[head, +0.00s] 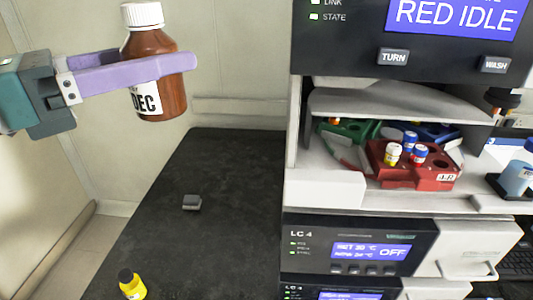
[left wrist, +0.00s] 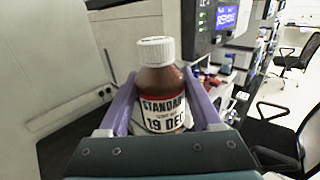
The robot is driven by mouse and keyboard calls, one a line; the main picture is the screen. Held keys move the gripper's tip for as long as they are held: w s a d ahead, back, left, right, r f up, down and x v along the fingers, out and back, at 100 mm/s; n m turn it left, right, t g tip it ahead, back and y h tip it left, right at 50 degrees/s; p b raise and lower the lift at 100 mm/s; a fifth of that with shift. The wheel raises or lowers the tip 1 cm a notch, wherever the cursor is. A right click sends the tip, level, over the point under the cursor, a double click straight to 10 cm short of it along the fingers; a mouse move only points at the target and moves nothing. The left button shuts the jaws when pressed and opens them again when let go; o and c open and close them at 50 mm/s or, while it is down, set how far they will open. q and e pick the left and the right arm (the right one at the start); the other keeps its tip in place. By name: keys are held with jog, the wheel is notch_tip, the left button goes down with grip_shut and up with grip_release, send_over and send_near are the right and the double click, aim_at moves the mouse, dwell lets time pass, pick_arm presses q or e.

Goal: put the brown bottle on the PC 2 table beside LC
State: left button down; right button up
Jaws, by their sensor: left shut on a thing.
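The brown bottle (head: 158,98) has a white cap and a white label with "DEC" on it. My left gripper (head: 187,63) is shut on it and holds it upright in the air at the upper left of the head view. In the left wrist view the bottle (left wrist: 160,80) stands between the two purple fingers, and its label reads "STANDARD" and "19 DEC". The black table (head: 225,160) lies below and to the right of the bottle, beside the LC stack (head: 360,247). My right gripper is not in view.
A small grey block (head: 192,202) lies on the table's middle. A yellow vial with a black cap (head: 132,285) stands near its front left. The rest of the tabletop is clear. The instrument stack, with a red vial rack (head: 405,172), walls off the right side.

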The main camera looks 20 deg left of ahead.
pick_arm(q)
jog(key=w+a+f+n+t+y+b, duration=0.1)
jog(key=w+a+f+n+y+b, duration=0.1)
jog(key=f+b, duration=1.4)
jog(key=w+a+f+n+t+y+b, duration=0.1)
jog(key=w+a+f+n+y+b, duration=0.1)
jog(key=f+b, duration=1.4)
jog(key=w+a+f+n+t+y+b, duration=0.1)
jog(key=f+y+b, duration=0.5)
jog(key=f+b, duration=1)
jog(key=shift+w+a+f+n, duration=0.35)
jog(key=shift+w+f, duration=0.2)
jog(key=shift+f, duration=0.85)
jog(key=shift+w+a+f+n, duration=0.25)
jog(key=shift+w+a+f, duration=0.25)
jog(key=shift+f, duration=0.85)
jog(key=shift+w+a+f+n, duration=0.35)
jog(key=shift+w+f, duration=0.2)
jog(key=shift+f, duration=0.85)
jog(key=shift+f, duration=0.1)
jog(key=shift+c, duration=0.4)
grip_release()
jog(key=shift+s, duration=0.1)
jog(key=s+p, duration=0.1)
jog(key=s, duration=0.9)
jog(key=shift+s, duration=0.9)
